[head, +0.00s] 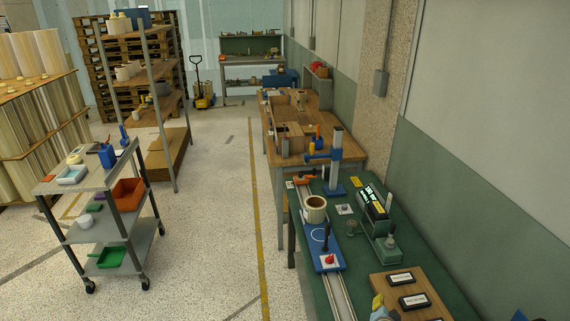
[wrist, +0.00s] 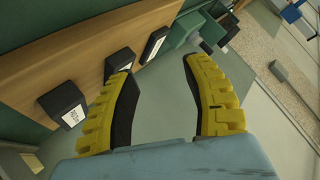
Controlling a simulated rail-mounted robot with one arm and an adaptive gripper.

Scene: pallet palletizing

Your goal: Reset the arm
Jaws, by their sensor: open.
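My gripper (wrist: 160,68) shows in the wrist view with its two yellow, black-lined fingers spread apart. Nothing is between the fingers. Past them are a wooden board (wrist: 95,68) and grey-green surfaces. Black blocks with white labels are on the board; one (wrist: 63,104) is left of the left finger and another (wrist: 153,45) is near its tip. In the head view, a small yellow and grey part, seemingly my gripper (head: 380,304), shows at the bottom edge beside the wooden board (head: 436,312). Most of the arm is out of view.
The green bench (head: 448,277) carries a rail (head: 340,295), a blue plate with a red knob (head: 327,260), a cream roll (head: 315,209), a blue post (head: 335,160) and a display device (head: 375,205). A wall bounds the right. A grey cart (head: 85,182) stands left; floor between is open.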

